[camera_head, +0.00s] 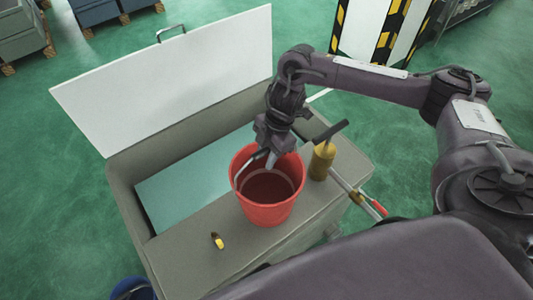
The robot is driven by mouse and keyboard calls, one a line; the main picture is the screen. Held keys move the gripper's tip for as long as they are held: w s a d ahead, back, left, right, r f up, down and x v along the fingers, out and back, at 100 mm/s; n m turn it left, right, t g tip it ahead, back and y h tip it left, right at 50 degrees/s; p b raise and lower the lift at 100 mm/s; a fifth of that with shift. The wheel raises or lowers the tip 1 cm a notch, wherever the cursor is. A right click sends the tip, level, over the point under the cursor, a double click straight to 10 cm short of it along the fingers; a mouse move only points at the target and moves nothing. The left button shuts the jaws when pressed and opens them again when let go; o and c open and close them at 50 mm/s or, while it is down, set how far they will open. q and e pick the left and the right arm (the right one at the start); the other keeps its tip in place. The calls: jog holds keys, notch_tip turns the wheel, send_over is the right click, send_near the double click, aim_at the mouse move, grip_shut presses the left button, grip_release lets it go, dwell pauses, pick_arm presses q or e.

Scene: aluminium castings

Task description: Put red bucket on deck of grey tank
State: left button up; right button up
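The red bucket (268,212) appears upright on the near deck (205,262) of the grey tank (134,222). My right gripper (265,158) reaches down from above to the far rim of the bucket, over its opening. A thin grey bar, perhaps the bucket's handle, runs from the fingers to the bucket's left rim. The fingers are small and partly overlap the bucket, so I cannot tell whether they grip it. My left gripper is not in view.
A brass-coloured cylinder with a dark lever (322,162) stands on the deck right of the bucket. A small yellow and dark item (217,240) lies left of it. The tank's white lid (170,85) stands open behind. A red-tipped rod (377,207) sticks out at right.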

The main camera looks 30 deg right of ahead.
jog(key=shift+o, duration=1.2)
jog(key=shift+r, duration=0.2)
jog(key=shift+w+d+r, duration=0.1)
jog(key=shift+r, duration=0.15)
jog(key=b+v, duration=0.1)
jog(key=v, duration=0.4)
jog(key=shift+r, duration=0.15)
jog(key=shift+p+v, duration=0.8)
jog(key=shift+v, duration=2.3)
